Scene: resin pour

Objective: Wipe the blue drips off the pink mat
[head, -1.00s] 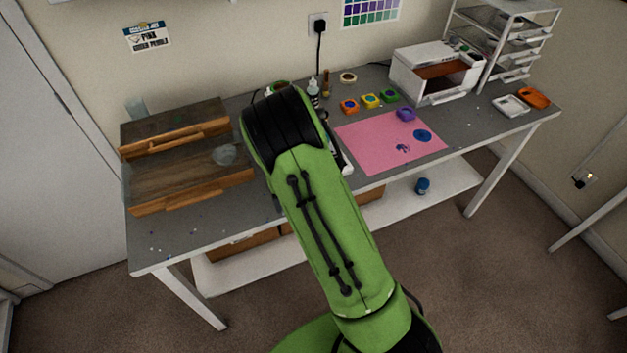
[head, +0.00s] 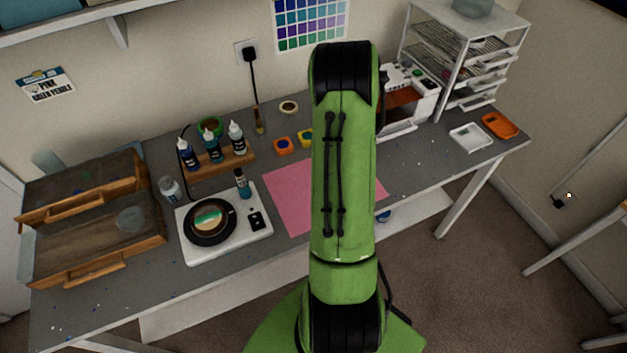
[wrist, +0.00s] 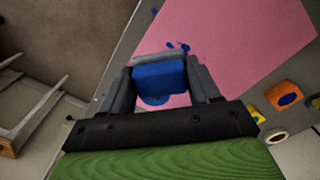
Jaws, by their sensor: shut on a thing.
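The pink mat (head: 288,190) lies on the grey table, its right part hidden behind my arm in the head view. In the wrist view the mat (wrist: 235,40) fills the upper right. Dark blue drips (wrist: 178,47) show on it just beyond my fingertips. A larger round blue spot (wrist: 155,100) shows between my fingers, partly covered. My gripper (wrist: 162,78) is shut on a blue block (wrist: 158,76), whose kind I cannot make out. It is over the mat; whether the block touches it I cannot tell. The head view hides my gripper.
A scale (head: 262,196) with a black round dish stands left of the mat. Bottles in a wooden rack (head: 225,163) stand behind it. Orange (head: 283,146) and yellow (head: 305,138) moulds sit behind the mat. A drawer rack (head: 480,55) stands at the back right.

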